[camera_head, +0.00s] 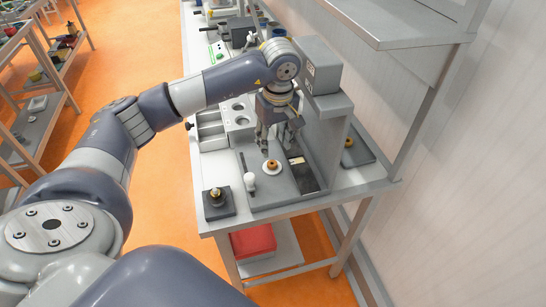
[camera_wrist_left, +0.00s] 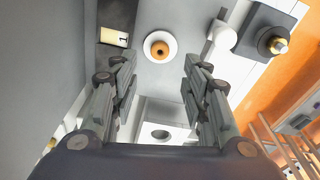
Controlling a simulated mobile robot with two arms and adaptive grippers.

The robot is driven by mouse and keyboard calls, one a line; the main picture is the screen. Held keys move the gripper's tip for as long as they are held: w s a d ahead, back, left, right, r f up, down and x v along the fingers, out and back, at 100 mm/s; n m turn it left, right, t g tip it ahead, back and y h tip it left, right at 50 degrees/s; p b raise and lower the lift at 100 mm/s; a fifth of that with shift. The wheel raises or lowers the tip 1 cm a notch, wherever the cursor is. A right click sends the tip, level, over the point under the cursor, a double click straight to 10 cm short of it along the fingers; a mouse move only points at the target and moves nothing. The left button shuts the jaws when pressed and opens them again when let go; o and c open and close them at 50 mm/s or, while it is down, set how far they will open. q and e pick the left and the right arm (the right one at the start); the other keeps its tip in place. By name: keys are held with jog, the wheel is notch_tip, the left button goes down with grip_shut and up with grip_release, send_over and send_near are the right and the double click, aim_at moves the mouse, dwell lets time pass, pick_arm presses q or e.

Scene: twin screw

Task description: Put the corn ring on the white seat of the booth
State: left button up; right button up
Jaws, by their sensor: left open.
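An orange-brown ring (camera_head: 272,163), seemingly the corn ring, lies flat on the round white seat (camera_head: 265,168) on the grey base of the booth (camera_head: 334,130). The left wrist view also shows this ring (camera_wrist_left: 160,50), near the middle of the white seat (camera_wrist_left: 149,41). My left gripper (camera_head: 277,151) is open and empty, with its fingers above and a little behind the seat, apart from the ring. In the left wrist view the fingers (camera_wrist_left: 160,72) stand wide on both sides. My right gripper is not in view.
Another orange-brown ring (camera_head: 348,142) sits on a grey tray (camera_head: 364,155) behind the booth's column. A white-knobbed lever (camera_head: 249,181) stands left of the seat, a dark block with a brass top (camera_head: 216,197) nearer the table edge.

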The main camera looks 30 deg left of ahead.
pick_arm(q)
jog(key=shift+s+d+r+b, duration=0.15)
jog(key=shift+r+b, duration=0.2)
jog(key=shift+r, duration=1.6)
jog(key=shift+f, duration=0.1)
